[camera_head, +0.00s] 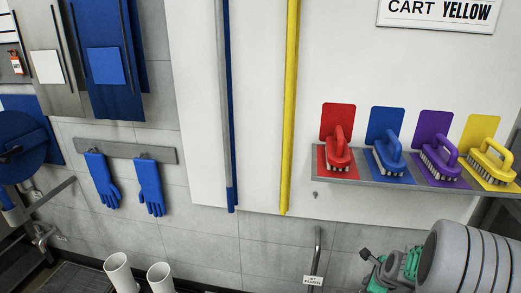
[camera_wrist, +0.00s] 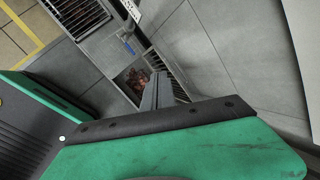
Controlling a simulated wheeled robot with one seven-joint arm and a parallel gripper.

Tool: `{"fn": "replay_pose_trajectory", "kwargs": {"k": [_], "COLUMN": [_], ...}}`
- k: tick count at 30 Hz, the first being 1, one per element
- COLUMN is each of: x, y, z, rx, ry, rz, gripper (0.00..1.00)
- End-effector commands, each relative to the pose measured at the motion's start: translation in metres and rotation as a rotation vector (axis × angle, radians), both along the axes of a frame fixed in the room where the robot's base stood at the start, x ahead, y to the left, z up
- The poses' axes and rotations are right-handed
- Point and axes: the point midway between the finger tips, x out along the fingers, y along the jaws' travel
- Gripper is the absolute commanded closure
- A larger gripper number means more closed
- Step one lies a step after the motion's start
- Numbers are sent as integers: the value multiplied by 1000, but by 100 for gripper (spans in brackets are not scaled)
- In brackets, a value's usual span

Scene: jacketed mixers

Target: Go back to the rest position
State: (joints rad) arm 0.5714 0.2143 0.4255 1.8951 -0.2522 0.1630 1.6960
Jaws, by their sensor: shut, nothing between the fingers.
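My gripper (camera_wrist: 159,82) shows in the wrist view as two grey fingers lying together, shut with nothing between them. It points over the grey floor near a grated opening. A green panel with a black bolted strip fills the bottom of that view, close to the fingers; I cannot tell whether they touch it.
A wall shelf (camera_head: 350,178) holds a red brush (camera_head: 338,150), a blue brush (camera_head: 389,155), a purple brush (camera_head: 440,160) and a yellow brush (camera_head: 491,160). Blue gloves (camera_head: 103,182) hang left. White cylinders (camera_head: 120,272) stand below. A floor drain (camera_wrist: 135,82) lies near the gripper.

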Motion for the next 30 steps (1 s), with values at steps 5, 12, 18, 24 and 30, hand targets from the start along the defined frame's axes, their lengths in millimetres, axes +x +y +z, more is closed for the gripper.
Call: {"fn": "replay_pose_trajectory", "kwargs": {"k": [5, 12, 18, 24, 30], "x": [-22, -116, -172, -175, -175], "y": [82, 178, 204, 205, 205], "z": [148, 297, 334, 331, 331], "rx": [-293, -673, -811, -818, -819], "ry": [68, 132, 137, 138, 138], "rz": [629, 1564, 1993, 2026, 2023], "gripper": [100, 100, 100, 100, 100]}}
